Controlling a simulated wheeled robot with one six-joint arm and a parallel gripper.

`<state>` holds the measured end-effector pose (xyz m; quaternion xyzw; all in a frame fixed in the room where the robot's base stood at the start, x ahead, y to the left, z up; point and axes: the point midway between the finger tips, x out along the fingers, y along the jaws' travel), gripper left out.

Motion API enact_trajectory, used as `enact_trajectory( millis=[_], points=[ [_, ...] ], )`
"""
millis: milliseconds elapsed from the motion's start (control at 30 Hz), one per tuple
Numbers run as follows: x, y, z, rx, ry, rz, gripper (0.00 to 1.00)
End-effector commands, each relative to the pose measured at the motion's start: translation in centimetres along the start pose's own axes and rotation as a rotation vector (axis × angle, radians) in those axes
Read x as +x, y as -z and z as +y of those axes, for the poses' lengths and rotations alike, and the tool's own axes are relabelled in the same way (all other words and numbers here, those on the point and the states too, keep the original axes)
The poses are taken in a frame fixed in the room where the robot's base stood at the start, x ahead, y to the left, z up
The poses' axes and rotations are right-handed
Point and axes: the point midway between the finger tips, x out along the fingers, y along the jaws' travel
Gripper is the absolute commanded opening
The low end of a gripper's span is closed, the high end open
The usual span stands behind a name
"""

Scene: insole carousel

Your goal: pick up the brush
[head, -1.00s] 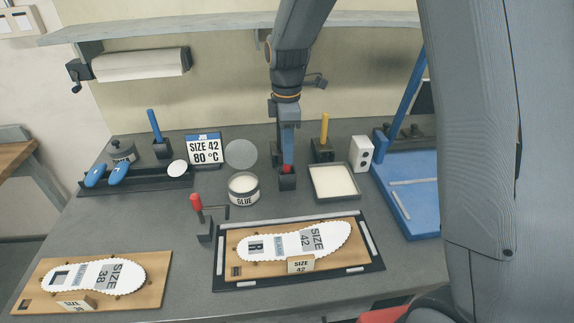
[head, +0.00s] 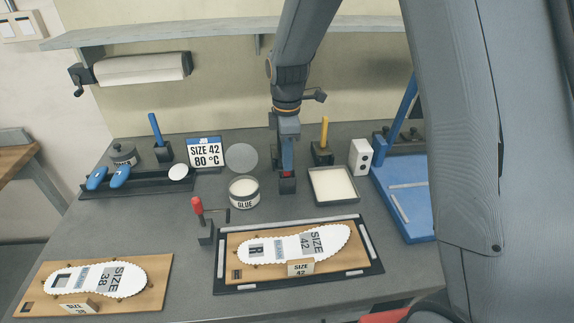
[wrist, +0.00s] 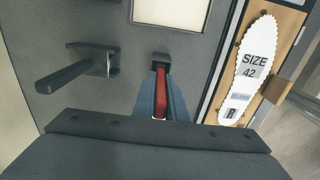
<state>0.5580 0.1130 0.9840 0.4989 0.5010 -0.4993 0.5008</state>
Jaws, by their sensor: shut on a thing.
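A brush with a red handle (wrist: 160,104) stands upright in a small black holder (head: 287,187) on the bench, left of the cream tray. My gripper (head: 287,171) reaches straight down over it. In the wrist view, the blue fingers of my gripper (wrist: 161,82) are shut on the red handle, one finger on each side. The brush's lower end is hidden in the holder, which also shows in the wrist view (wrist: 161,60). In the head view the fingers hide most of the handle.
A tray (head: 334,199) stands close to the right, a glue tin (head: 244,203) to the left. Blue (head: 155,129) and yellow (head: 325,131) handles stand in holders behind. A red-knobbed lever (head: 198,205) and insole board (head: 286,281) are in front.

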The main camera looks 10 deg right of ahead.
Motion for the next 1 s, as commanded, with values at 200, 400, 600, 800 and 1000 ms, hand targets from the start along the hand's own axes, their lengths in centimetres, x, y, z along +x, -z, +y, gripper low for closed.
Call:
enact_trajectory(
  millis=[200, 400, 600, 800, 1000],
  points=[
    [-2.4, 0.0, 0.2, 0.000, -0.006, 0.001, 0.00],
    [-6.4, 0.0, 0.2, 0.000, -0.006, 0.001, 0.00],
    [-9.1, 0.0, 0.1, 0.000, -0.003, 0.001, 0.00],
    [-10.0, 0.0, 0.1, 0.000, -0.001, 0.000, 0.00],
    [-9.9, 0.0, 0.0, 0.000, -0.001, 0.000, 0.00]
  ],
)
